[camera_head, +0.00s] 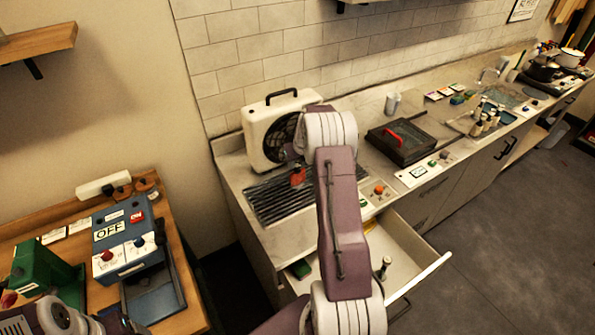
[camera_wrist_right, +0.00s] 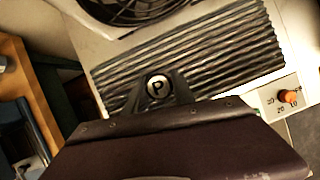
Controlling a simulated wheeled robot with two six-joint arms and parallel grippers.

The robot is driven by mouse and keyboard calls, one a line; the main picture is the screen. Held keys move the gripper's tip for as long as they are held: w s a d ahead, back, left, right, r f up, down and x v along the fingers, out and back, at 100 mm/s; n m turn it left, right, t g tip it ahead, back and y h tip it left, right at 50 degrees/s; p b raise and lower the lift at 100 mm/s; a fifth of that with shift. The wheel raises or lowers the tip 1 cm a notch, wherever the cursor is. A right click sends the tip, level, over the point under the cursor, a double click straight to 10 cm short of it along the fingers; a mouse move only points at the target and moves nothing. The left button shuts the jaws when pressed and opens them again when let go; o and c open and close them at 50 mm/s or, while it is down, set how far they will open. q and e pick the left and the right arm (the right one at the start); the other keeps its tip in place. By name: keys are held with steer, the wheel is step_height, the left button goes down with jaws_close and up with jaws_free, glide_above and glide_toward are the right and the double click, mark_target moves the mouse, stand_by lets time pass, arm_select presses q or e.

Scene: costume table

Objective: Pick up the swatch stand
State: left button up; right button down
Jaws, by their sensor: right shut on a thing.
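My right gripper (camera_head: 296,158) is at the end of the purple arm, in front of the white fan and over the ridged dark drainer. It is mostly hidden behind its own wrist. A small red thing (camera_head: 298,176) shows just below it and appears to be the swatch stand in its grip. Whether it touches the drainer I cannot tell. In the right wrist view, a dark maroon part covers the bottom, with a dark bracket and a "P" disc above it; the fingertips and the red thing are not visible there. Only part of my left arm shows, at the bottom left.
The fan (camera_head: 275,127) stands behind the ridged drainer (camera_head: 262,200). A black tray (camera_head: 402,140) with a red handle is to the right. An orange knob (camera_head: 379,189) is on the counter edge. The drawer (camera_head: 412,262) below is open. A blue OFF box (camera_head: 127,240) stands on the left table.

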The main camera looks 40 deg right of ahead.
steer(key=s+d+r, duration=0.1)
steer(key=d+r, duration=0.6)
steer(key=d, duration=0.4)
steer(key=shift+s+d+r, duration=0.2)
steer(key=shift+d+r, duration=0.1)
steer(key=shift+r, duration=0.1)
